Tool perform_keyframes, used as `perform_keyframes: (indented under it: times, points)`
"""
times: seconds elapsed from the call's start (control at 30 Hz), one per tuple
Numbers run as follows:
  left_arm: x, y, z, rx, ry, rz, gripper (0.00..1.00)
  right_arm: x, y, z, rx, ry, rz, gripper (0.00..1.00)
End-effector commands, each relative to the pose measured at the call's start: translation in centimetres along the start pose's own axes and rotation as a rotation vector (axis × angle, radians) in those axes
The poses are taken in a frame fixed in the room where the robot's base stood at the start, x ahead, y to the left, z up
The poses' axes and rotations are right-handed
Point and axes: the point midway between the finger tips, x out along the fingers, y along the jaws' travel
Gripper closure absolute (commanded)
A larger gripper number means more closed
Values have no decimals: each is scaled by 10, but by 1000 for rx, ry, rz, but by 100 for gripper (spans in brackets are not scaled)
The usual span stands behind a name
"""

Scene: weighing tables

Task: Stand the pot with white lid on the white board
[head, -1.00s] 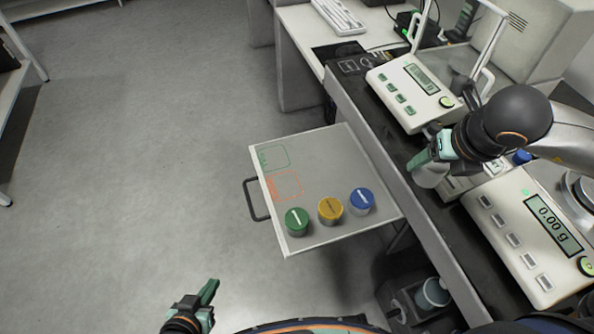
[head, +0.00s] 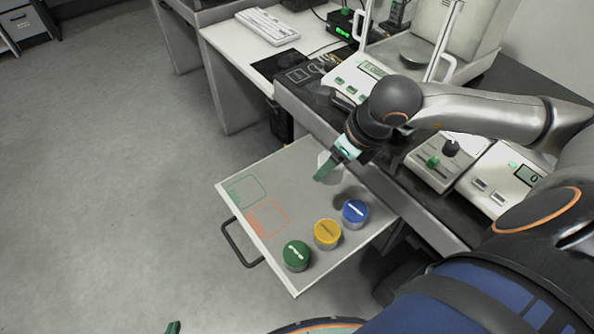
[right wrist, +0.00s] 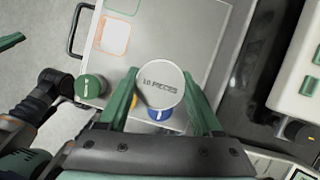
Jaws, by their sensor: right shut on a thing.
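The pot with white lid (right wrist: 160,85) is between the green fingers of my right gripper (right wrist: 164,100), its lid marked "10 PIECES". In the head view the pot (head: 330,166) is partly hidden by my right gripper (head: 327,172), which is shut on it. The pot is held over the right part of the pale pull-out board (head: 300,180); I cannot tell its exact height. The board also shows in the right wrist view (right wrist: 150,50). Only a green tip of my left gripper (head: 173,327) shows at the bottom of the head view.
Green (head: 296,254), yellow (head: 327,234) and blue (head: 355,213) lidded pots stand along the board's near side. Green (head: 245,190) and orange (head: 268,218) outlines on the board are empty. The dark bench edge with balances (head: 515,185) lies to the right.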

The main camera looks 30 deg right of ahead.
Motion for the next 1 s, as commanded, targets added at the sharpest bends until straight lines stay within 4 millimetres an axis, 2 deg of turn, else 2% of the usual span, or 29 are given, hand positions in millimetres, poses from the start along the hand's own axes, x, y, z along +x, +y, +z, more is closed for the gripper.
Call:
perform_keyframes:
  times: [0.1, 0.33, 0.4, 0.53, 0.87, 1.0]
  points:
    - [-3, 2, -3, -1, 1, 2, 100, 19, -10, 19, 6, -2, 4, 88]
    - [-5, 1, 1, -4, -2, 0, 100, 55, -30, 49, 4, 0, 3, 88]
    - [-4, 0, 5, -5, -5, -2, 100, 75, -35, 51, 5, 3, 2, 88]
    - [-3, 0, 8, -5, -12, -3, 100, 100, -43, 57, 4, 2, 1, 88]
    - [-1, 0, 9, -5, -18, -2, 100, 124, -50, 64, 3, 1, 0, 88]
    - [1, -1, 6, -2, -7, -2, 100, 144, -51, 55, 2, 3, 1, 88]
